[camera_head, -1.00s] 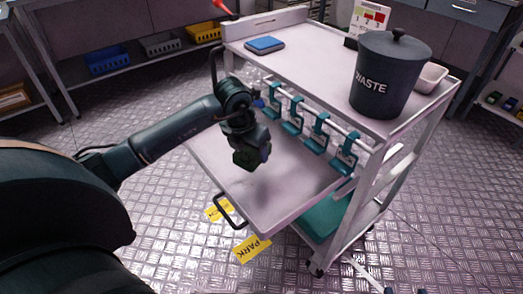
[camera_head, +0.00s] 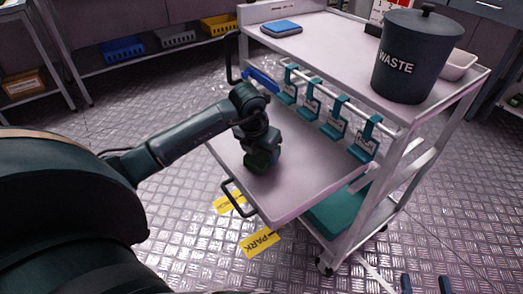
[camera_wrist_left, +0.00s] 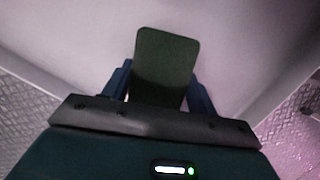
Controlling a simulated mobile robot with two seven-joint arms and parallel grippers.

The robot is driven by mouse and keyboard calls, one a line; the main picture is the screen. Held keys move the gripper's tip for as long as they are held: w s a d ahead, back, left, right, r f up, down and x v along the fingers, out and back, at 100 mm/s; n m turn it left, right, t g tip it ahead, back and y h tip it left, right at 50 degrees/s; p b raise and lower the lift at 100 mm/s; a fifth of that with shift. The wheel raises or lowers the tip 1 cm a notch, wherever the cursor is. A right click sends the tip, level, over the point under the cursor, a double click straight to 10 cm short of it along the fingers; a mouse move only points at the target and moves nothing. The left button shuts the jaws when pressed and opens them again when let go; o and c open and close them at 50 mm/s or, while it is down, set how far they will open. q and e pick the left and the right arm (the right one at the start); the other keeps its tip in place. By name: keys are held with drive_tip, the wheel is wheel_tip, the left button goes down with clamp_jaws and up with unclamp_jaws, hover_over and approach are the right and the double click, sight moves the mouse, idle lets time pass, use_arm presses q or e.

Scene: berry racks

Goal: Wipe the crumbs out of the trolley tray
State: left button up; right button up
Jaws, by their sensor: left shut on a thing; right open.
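The trolley tray (camera_head: 300,182) is a pale shelf pulled out from the trolley, with a dark handle at its front edge. My left gripper (camera_head: 262,157) is over the tray's outer part, pointing down. It is shut on a dark green pad (camera_wrist_left: 167,62), whose flat face shows between the blue fingers in the left wrist view. The pad is at or just above the tray surface; I cannot tell if it touches. I cannot make out any crumbs. My right gripper (camera_head: 425,285) shows only as two spread dark blue fingertips at the bottom edge, empty and away from the trolley.
A dark waste bin (camera_head: 412,62), a blue cloth (camera_head: 281,27) and a pale bowl (camera_head: 459,66) stand on the trolley top. Several teal clips (camera_head: 334,118) hang from the rail above the tray. A teal bin (camera_head: 338,212) is below. Yellow floor labels (camera_head: 259,242) lie in front.

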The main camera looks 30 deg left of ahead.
sight(247, 159)
use_arm(q)
drive_tip(key=shift+f+b, duration=0.7)
drive_tip(key=shift+f, duration=0.3)
idle(0.5)
drive_tip(key=shift+s, duration=0.1)
